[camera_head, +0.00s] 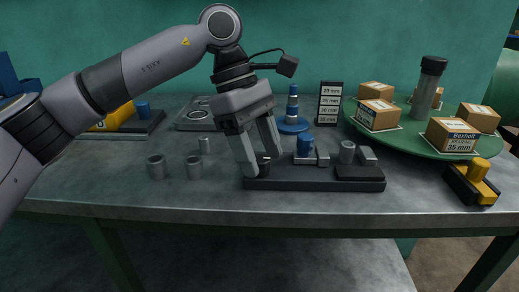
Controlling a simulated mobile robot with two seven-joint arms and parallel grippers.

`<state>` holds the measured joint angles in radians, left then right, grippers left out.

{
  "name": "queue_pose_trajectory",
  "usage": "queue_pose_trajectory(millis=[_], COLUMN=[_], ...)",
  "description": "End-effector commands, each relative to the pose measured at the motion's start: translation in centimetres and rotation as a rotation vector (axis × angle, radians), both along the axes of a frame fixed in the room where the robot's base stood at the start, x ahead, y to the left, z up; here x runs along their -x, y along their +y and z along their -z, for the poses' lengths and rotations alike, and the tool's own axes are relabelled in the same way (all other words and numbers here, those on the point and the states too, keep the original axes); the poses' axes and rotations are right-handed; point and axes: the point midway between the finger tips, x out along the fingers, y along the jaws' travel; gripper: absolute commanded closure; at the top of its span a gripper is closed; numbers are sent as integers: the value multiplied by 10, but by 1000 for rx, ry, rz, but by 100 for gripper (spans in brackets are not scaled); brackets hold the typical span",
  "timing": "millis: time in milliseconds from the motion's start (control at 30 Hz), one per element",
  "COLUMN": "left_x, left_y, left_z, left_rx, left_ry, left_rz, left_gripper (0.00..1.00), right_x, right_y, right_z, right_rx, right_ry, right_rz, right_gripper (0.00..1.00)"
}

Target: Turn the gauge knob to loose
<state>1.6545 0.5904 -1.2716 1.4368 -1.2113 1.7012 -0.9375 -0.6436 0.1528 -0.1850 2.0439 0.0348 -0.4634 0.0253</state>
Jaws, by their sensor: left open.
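A dark base plate (318,184) lies near the front edge of the metal bench. A small black knob (264,168) stands at its left end, partly hidden by my fingers. I take it for the gauge knob; no markings on it can be read. My left gripper (260,160) is open and points down, with its fingers around the black knob. Whether they touch it I cannot tell. A blue cylinder (305,145) with grey blocks sits mid-plate, and a grey cylinder (347,152) stands to its right. My right gripper is out of view.
A green round tray (400,141) with several cardboard boxes stands at the right. A yellow-and-black piece (473,182) lies in front of it. Grey rings (156,166) stand left of the base plate. A size sign (329,103) and blue stacked piece (292,112) stand behind.

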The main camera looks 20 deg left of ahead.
Motion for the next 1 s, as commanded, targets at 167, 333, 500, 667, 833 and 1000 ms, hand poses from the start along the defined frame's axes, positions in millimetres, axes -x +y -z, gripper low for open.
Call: queue_pose_trajectory(millis=[167,333,500,667,833,1000], left_x=[0,0,0,0,1,1], left_y=[0,0,0,1,1,1], left_z=[0,0,0,0,0,1], left_rx=[0,0,1,1,2,3], left_ry=[0,0,-1,-1,-3,-2], left_rz=[0,0,-13,-64,-168,-317], left_gripper=[70,97,97,97,97,97], right_x=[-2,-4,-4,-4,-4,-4], right_y=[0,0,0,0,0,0], right_z=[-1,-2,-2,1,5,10], right_rx=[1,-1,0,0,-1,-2], right_ry=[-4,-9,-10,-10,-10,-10], right_rz=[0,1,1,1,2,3], right_gripper=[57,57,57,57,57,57])
